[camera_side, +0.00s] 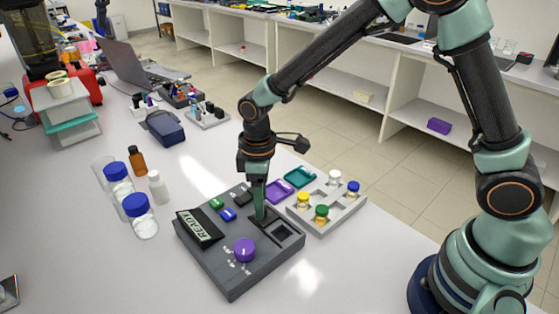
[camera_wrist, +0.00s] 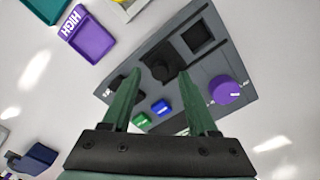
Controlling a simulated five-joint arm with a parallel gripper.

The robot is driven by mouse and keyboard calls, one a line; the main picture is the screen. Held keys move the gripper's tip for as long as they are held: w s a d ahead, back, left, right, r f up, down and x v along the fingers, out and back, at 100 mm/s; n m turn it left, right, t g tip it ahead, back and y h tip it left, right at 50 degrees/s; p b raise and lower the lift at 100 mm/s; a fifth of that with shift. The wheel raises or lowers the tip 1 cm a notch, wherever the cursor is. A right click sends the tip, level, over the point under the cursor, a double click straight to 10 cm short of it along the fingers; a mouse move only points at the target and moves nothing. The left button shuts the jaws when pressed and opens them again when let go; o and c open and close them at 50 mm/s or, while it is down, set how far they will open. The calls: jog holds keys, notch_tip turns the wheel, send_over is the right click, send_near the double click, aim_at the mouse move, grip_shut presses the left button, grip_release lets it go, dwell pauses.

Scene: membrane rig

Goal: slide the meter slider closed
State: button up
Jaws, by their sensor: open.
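The grey meter (camera_side: 222,268) lies on the white table with its READY display (camera_side: 200,227) at the left. Its dark slider (camera_side: 269,224) is on the right part of the top, beside a square opening (camera_side: 284,233) that shows uncovered. In the wrist view the slider (camera_wrist: 170,56) and the square opening (camera_wrist: 197,36) sit apart along one strip. My gripper (camera_side: 260,215) points down at the slider; its green fingers are open. In the wrist view the gripper (camera_wrist: 160,76) has its fingertips on either side of the slider's raised knob. Contact cannot be told.
The meter also carries a purple knob (camera_side: 245,250), a green button (camera_side: 216,203) and a blue button (camera_side: 228,214). A grey rack (camera_side: 345,214) with capped vials stands close on the right, by purple (camera_side: 279,190) and teal (camera_side: 300,177) trays. Blue-capped bottles (camera_side: 141,218) stand left.

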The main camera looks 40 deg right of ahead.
jog(key=shift+f, duration=0.7)
grip_shut()
jog(key=shift+r, duration=0.1)
dwell(0.9)
